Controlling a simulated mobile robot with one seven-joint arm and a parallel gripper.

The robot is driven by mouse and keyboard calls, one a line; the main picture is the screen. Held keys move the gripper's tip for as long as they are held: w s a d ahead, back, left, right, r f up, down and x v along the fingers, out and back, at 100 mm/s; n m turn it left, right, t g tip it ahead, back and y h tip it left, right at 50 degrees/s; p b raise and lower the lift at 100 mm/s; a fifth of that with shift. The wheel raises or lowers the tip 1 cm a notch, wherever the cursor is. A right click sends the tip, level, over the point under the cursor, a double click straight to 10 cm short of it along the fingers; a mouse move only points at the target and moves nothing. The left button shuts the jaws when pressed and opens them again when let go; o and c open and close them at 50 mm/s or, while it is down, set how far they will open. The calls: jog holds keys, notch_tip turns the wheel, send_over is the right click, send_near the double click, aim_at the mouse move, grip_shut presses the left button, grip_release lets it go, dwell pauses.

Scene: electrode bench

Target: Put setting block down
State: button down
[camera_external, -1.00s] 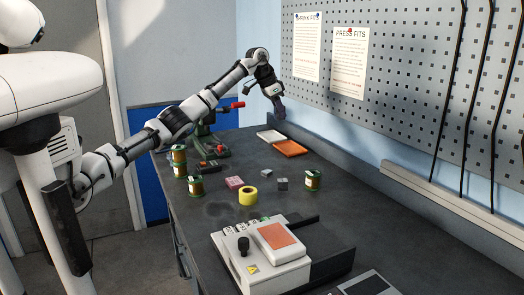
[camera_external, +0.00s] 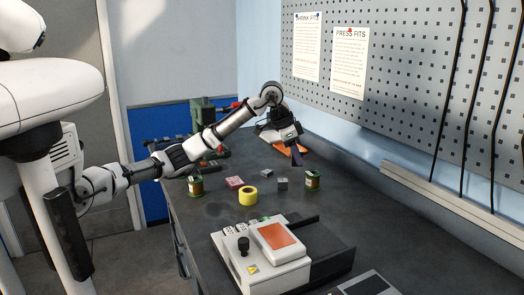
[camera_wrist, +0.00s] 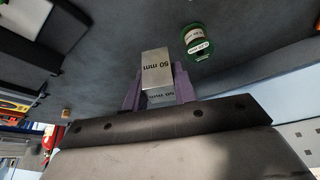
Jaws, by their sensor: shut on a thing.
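A silver setting block marked "50 mm" (camera_wrist: 156,68) sits between the purple fingers of my gripper (camera_wrist: 157,88) in the wrist view. My gripper is shut on it. In the external view my gripper (camera_external: 297,160) points down over the far part of the bench, in front of the orange tray. The held block cannot be made out there. Two small grey blocks (camera_external: 282,183) (camera_external: 267,173) lie on the bench, nearer the camera than my gripper.
A green spool (camera_external: 312,180) stands right of the grey blocks. A yellow tape roll (camera_external: 248,197), a pink block (camera_external: 235,183) and another spool (camera_external: 196,186) are to the left. A white device (camera_external: 262,262) is in front. The orange tray (camera_external: 291,149) is partly hidden. Dark bench top (camera_external: 215,212) is bare at left.

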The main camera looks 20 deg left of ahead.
notch_tip(320, 180, down, 12)
jog(key=shift+f+p, duration=0.15)
jog(key=shift+p, duration=0.85)
jog(key=shift+f, duration=0.15)
jog(key=c, duration=1.1)
grip_release()
jog(key=b+v, duration=0.3)
jog(key=v, duration=0.9)
jog(key=shift+s+a, duration=0.1)
